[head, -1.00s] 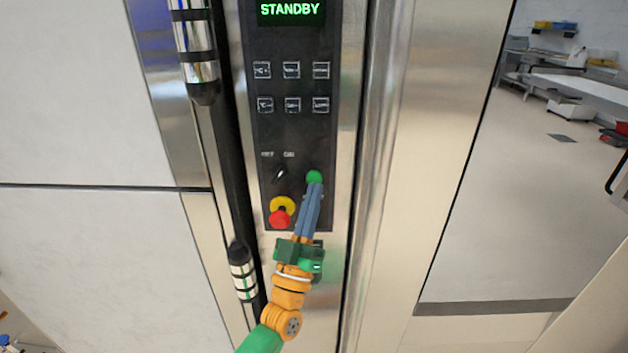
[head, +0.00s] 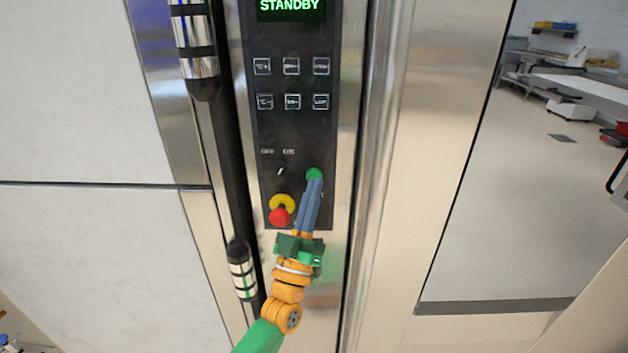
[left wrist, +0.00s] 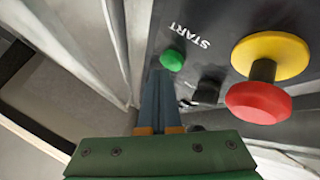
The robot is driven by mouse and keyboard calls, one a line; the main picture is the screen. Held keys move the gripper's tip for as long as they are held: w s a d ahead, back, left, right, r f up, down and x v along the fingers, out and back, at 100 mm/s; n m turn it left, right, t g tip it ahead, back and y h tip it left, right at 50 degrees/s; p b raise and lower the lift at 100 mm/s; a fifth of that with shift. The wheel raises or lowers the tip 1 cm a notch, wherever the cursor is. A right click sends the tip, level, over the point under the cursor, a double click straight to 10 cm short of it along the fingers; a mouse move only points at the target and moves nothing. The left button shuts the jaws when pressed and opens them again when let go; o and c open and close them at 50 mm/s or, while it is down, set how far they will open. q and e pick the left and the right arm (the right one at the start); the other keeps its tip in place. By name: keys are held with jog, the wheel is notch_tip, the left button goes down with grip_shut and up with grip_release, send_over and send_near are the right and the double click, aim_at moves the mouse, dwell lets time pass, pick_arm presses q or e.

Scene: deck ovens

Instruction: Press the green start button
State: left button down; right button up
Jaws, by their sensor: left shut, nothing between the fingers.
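The green start button (head: 314,173) sits low on the right of the black control panel (head: 290,135). In the left wrist view the green button (left wrist: 172,59) shows just beyond the fingertips, beside the word START. My left gripper (head: 314,181) is shut and empty, its blue-grey fingers pointing up at the button. In the head view the tips overlap the button's lower edge; whether they touch it I cannot tell. In the left wrist view the shut fingers (left wrist: 160,75) end just below and left of the button. The display (head: 290,8) reads STANDBY. My right gripper is not in view.
A red mushroom button with a yellow collar (head: 280,216) sits left of the fingers, close by. A small black knob (head: 281,172) is left of the green button. Several square keys (head: 292,84) are above. A vertical handle bar (head: 222,160) runs left of the panel.

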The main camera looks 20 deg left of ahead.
pick_arm(q)
jog(key=shift+w+a+b, duration=0.1)
jog(key=shift+w+b, duration=0.25)
jog(key=shift+w, duration=0.1)
dwell(0.6)
dwell(0.4)
jog(key=shift+s+d+p, duration=0.25)
jog(key=shift+s+p, duration=0.4)
jog(key=shift+s, duration=0.2)
jog(key=s+p, duration=0.1)
jog(key=s, duration=0.1)
jog(key=s+d+p, duration=0.1)
jog(key=s+p, duration=0.1)
jog(key=shift+s+d, duration=0.2)
jog(key=shift+s, duration=0.2)
